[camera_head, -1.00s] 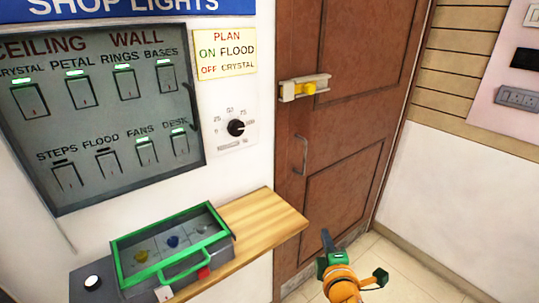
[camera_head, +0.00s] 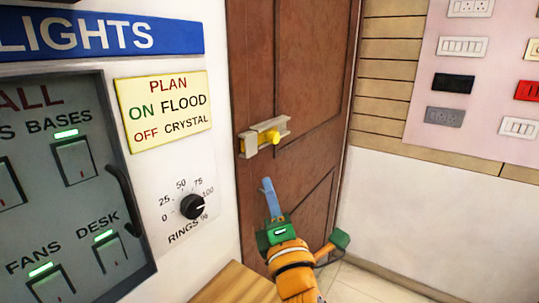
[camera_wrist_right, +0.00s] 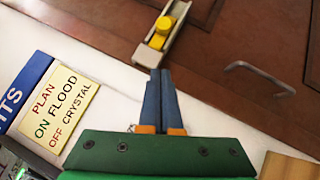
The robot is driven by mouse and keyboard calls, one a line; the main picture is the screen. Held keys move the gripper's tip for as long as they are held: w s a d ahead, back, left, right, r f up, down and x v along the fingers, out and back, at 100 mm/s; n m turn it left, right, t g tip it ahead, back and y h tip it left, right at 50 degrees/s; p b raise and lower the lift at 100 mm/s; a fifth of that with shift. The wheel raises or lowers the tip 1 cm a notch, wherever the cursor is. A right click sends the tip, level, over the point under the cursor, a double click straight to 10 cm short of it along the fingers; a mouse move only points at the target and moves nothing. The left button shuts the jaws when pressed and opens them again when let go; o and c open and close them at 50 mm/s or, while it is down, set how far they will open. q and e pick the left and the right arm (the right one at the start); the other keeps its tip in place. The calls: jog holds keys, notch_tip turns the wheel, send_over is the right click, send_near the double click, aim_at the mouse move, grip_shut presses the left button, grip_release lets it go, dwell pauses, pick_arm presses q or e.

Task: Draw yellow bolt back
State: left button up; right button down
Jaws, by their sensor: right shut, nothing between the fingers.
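The yellow bolt (camera_head: 271,136) sits in a pale metal housing (camera_head: 248,147) on the brown door (camera_head: 300,60), close to the door's left edge. Its round knob stands out from the housing. My right gripper (camera_head: 267,184), with blue-grey fingers and a green body, is below the bolt and apart from it in the picture. Its fingers are together and empty. In the right wrist view the bolt (camera_wrist_right: 165,24) lies beyond the fingertips (camera_wrist_right: 160,74), which point at the near end of the housing. My left gripper is not in view.
A door handle (camera_wrist_right: 258,77) shows in the right wrist view. Left of the door are a dial (camera_head: 193,206), a yellow plan sign (camera_head: 163,110) and a glass-fronted switch panel with a dark handle (camera_head: 122,195). A wooden shelf (camera_head: 235,285) juts out below. Switch plates hang at right.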

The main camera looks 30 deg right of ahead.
jog(key=p, duration=0.2)
send_near(266, 138)
jog(key=w+a, duration=0.2)
jog(key=w+d+p, duration=0.1)
jog(key=w+d+r+p, duration=0.1)
jog(key=shift+w+d+r, duration=0.1)
jog(key=shift+d+r, duration=0.05)
jog(key=shift+d, duration=0.25)
jog(key=shift+w+d, duration=0.15)
jog(key=shift+d, duration=0.3)
jog(key=d, duration=0.1)
jog(key=w+d, duration=0.1)
jog(key=d, duration=0.1)
jog(key=w+d, duration=0.1)
jog(key=d, duration=0.1)
jog(key=shift+r+p, duration=0.15)
jog(key=shift+p, duration=0.25)
jog(key=shift+w, duration=0.1)
